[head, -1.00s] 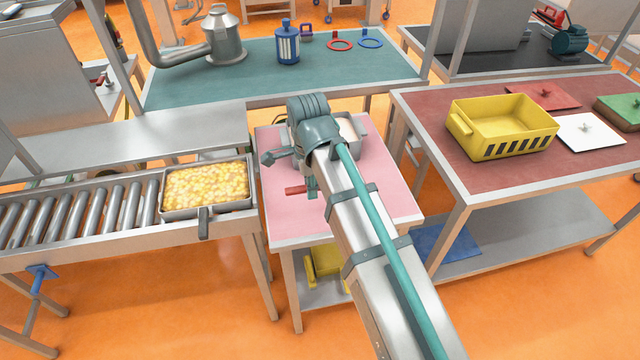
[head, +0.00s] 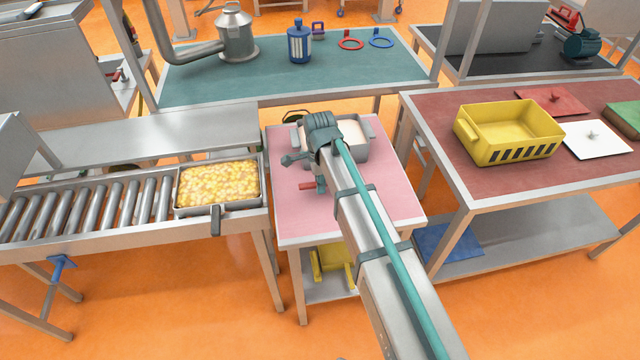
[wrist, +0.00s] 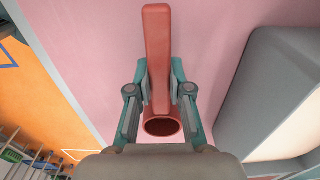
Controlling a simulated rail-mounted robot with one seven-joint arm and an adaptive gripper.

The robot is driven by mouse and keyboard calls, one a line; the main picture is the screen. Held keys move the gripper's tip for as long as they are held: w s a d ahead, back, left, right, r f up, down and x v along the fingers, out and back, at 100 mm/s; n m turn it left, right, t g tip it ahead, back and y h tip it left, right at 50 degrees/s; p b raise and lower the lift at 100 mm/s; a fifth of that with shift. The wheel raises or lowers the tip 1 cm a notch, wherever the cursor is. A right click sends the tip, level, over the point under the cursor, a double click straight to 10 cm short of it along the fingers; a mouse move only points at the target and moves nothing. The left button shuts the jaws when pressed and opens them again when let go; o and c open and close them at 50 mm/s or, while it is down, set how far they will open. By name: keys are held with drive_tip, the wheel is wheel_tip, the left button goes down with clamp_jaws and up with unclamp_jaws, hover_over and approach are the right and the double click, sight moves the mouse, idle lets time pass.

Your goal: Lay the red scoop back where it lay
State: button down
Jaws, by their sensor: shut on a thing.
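The red scoop (wrist: 157,65) is in my gripper (wrist: 160,88). In the wrist view its handle runs up the picture between the fingers, with the round open cup at the near end. My gripper is shut on the handle, above the pink table top (wrist: 105,60). In the head view the scoop (head: 306,186) shows as a small red piece left of my gripper (head: 320,186), over the left part of the pink table (head: 390,205). Whether the scoop touches the table I cannot tell. My wrist hides part of the scene there.
A grey tub with pale contents (head: 352,150) stands at the table's back, close right of my gripper; its wall (wrist: 262,85) shows in the wrist view. A tray of yellow pieces (head: 218,187) sits on the roller conveyor to the left. The table's front right is clear.

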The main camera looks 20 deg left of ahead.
drive_tip(key=shift+f, duration=0.75)
drive_tip(key=shift+f, duration=0.1)
drive_tip(key=shift+f, duration=0.1)
drive_tip(key=c, duration=1.1)
unclamp_jaws()
wheel_tip(320, 180, up, 12)
drive_tip(key=b, duration=0.3)
drive_tip(key=shift+r, duration=0.25)
